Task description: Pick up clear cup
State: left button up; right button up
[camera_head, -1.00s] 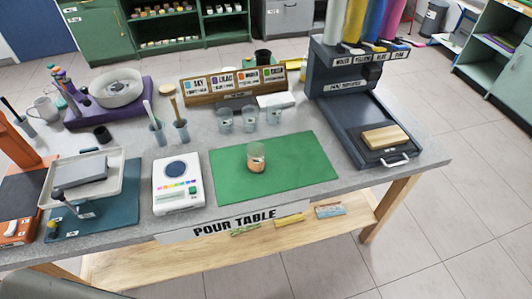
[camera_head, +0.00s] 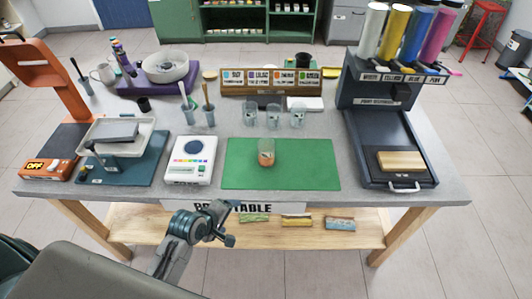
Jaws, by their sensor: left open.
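A clear cup (camera_head: 266,152) stands upright on the green mat (camera_head: 310,178) and holds some orange-brown material in its lower part. Three more clear cups stand in a row behind the mat: a left one (camera_head: 250,115), a middle one (camera_head: 273,116) and a right one (camera_head: 298,115). My left gripper (camera_head: 228,222) is open and empty. It is in front of the table's front edge, near the sign, below and left of the cup on the mat, and well apart from it. My right gripper is not in view.
A white scale (camera_head: 191,160) stands left of the mat. A dark paint dispenser (camera_head: 375,125) with coloured tubes stands on the right. A label rack (camera_head: 265,84) is behind the cups. The table's front edge carries a sign (camera_head: 300,207). A wooden shelf (camera_head: 365,238) lies below.

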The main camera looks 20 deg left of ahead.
pick_arm(q)
jog(key=w+d+r+n+t+h, duration=0.1)
jog(key=w+d+r+n+t, duration=0.1)
jog(key=w+r+n, duration=0.35)
jog(key=n+t+h, duration=0.1)
jog(key=n+t, duration=0.2)
jog(key=n, duration=0.8)
send_near(261, 157)
jog(key=shift+x, duration=1)
jog(key=shift+w+n, duration=0.25)
jog(key=shift+n, duration=0.3)
jog(key=shift+w, duration=0.35)
jog(key=x, duration=0.4)
jog(key=shift+w+d+f+p, duration=0.2)
jog(key=shift+w+d+p, duration=0.05)
jog(key=shift+w+p, duration=0.05)
jog(key=x, duration=0.5)
jog(key=shift+s+f+p, duration=0.1)
jog(key=shift+f+p, duration=0.15)
jog(key=shift+p, duration=0.15)
jog(key=shift+w+f, duration=0.2)
jog(key=shift+w, duration=0.05)
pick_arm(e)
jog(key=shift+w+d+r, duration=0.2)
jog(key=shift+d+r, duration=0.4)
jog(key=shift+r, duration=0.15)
pick_arm(q)
jog(key=shift+s, duration=0.1)
jog(key=shift+c, duration=0.5)
